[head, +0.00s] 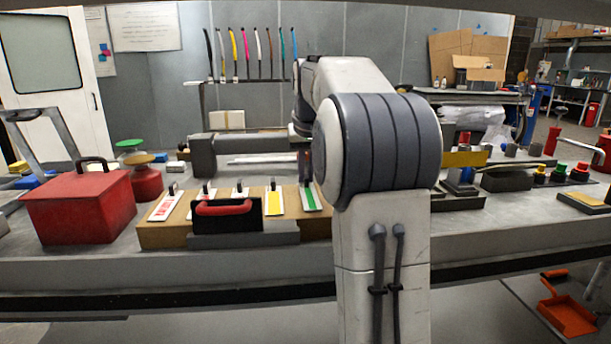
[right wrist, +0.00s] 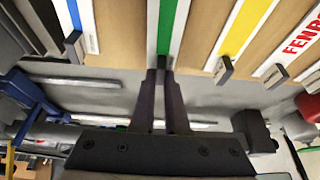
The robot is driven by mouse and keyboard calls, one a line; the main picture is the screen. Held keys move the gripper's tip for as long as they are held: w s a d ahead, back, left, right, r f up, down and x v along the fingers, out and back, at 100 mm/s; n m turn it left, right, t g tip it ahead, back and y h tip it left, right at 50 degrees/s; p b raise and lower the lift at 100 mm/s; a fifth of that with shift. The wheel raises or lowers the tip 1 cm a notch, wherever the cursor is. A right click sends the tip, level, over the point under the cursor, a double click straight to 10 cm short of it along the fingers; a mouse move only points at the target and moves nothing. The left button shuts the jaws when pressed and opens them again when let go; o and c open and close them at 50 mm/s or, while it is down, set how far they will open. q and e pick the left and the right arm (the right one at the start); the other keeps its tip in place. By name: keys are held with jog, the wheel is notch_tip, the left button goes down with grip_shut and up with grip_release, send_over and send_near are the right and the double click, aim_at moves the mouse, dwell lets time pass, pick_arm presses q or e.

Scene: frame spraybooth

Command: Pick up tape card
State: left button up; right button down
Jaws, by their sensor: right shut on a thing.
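Several tape cards lie in a row on a tan wooden block, each with a small dark tab at its far end. My right gripper (head: 306,165) is at the far end of the green card, partly hidden by my arm. In the right wrist view my right gripper (right wrist: 164,72) is shut on the dark tab of the green card (right wrist: 166,28). The card appears still on the block. My left gripper is not in view.
A black holder with a red handle (head: 223,210) stands in front of the wooden block (head: 160,238). A red toolbox (head: 80,205) is at left. A grey fixture (head: 203,158) with metal bars is behind the cards. Neighbouring cards are close on both sides.

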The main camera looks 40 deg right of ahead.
aim_at(306, 190)
jog(key=shift+f, duration=0.15)
jog(key=c, duration=0.9)
grip_release()
jog(key=shift+r, duration=0.35)
jog(key=p+v, duration=0.2)
jog(key=v, duration=0.5)
jog(key=shift+a+p, duration=0.1)
jog(key=shift+p, duration=0.2)
jog(key=shift+a, duration=0.15)
